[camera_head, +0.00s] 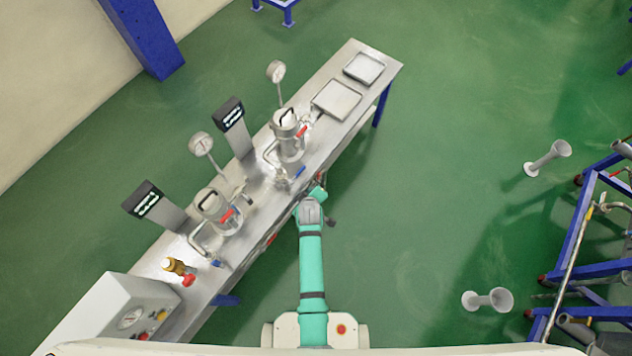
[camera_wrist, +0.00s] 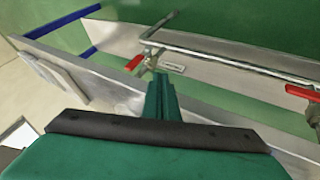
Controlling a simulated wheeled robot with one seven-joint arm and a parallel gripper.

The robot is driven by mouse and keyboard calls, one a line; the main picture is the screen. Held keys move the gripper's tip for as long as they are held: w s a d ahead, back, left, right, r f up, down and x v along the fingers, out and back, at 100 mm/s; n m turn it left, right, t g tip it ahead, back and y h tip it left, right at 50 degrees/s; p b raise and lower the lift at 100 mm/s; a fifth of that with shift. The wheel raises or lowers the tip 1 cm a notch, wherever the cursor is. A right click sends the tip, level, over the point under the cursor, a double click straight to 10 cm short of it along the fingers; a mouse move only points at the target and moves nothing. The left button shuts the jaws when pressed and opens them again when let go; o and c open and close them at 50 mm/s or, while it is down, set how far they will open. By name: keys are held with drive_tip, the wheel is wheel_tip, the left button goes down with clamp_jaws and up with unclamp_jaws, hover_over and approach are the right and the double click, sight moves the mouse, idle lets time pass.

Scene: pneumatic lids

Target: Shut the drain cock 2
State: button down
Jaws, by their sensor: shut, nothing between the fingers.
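Two red lever handles sit along the bench's front side. The farther red handle (camera_wrist: 133,62) is on a metal valve body and also shows as a small red spot in the head view (camera_head: 320,176). The nearer red handle (camera_wrist: 303,93) is at the right of the wrist view and shows in the head view (camera_head: 271,239). No readable number tells which is drain cock 2. My gripper (camera_wrist: 160,80), green, is shut and empty, its fingertips just beside the farther handle in the picture. I cannot tell whether they touch. In the head view my gripper (camera_head: 318,193) is at the bench's front edge.
A metal bench (camera_head: 345,125) carries two lidded vessels (camera_head: 288,140) (camera_head: 212,205), gauges, displays and trays (camera_head: 337,100). Blue handles (camera_head: 298,172) (camera_head: 217,264) lie near the front edge. A horizontal pipe (camera_wrist: 230,62) runs along the front.

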sight(319, 176)
drive_tip(key=w+d+f, duration=0.2)
drive_tip(key=w+f, duration=0.1)
drive_tip(key=w, duration=0.3)
drive_tip(key=shift+f, duration=0.25)
drive_tip(key=shift+w, duration=0.1)
